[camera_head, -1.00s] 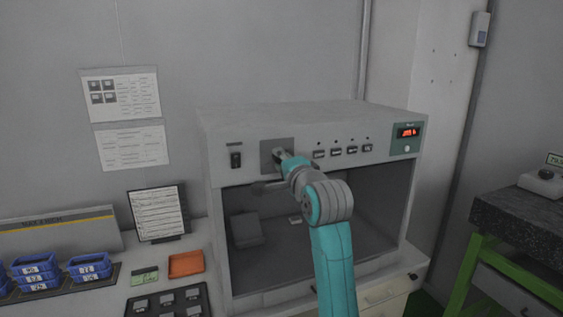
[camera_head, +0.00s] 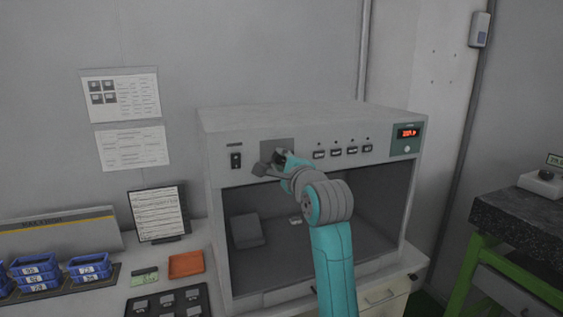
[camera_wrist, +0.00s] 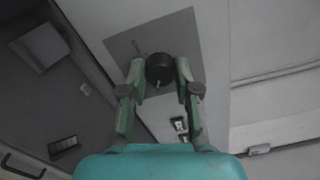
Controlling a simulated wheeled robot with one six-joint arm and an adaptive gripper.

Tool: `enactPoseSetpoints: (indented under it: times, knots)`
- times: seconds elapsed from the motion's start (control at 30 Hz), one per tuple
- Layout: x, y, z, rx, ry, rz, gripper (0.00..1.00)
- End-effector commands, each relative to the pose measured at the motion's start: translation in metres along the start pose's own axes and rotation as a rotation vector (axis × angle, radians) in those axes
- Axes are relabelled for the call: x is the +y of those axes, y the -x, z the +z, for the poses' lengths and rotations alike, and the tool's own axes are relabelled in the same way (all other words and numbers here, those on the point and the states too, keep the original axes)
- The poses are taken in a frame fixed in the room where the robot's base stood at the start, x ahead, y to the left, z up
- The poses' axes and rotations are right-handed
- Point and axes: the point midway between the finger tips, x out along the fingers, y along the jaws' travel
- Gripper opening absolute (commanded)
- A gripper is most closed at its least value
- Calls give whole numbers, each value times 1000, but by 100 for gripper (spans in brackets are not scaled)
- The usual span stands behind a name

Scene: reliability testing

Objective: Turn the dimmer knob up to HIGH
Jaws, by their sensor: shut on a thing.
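The dimmer knob (camera_wrist: 159,68) is a round black knob on a square grey plate (camera_wrist: 182,32), which also shows on the front panel in the head view (camera_head: 270,145). A pale mark shows on the knob's lower edge in the wrist view. My gripper (camera_wrist: 160,74) has one finger on each side of the knob and is shut on it. In the head view my gripper (camera_head: 277,161) is at the plate and mostly covers the knob. The words around the knob, including HIGH, cannot be read.
The knob is on a grey cabinet (camera_head: 300,117) with an open front. An orange tray (camera_head: 186,264) lies on the bench at left.

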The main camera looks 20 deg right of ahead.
Motion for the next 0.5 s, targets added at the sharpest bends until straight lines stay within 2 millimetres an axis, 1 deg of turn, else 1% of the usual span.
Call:
enactPoseSetpoints:
  times: [0.27,0.3,0.37,0.4,0.5]
  knots:
    - [1,0,-1,2,0,2,0]
    - [1,0,-1,2,0,2,39]
    - [1,0,-1,1,0,1,54]
    - [1,0,-1,1,0,1,57]
    - [0,0,0,1,0,1,57]
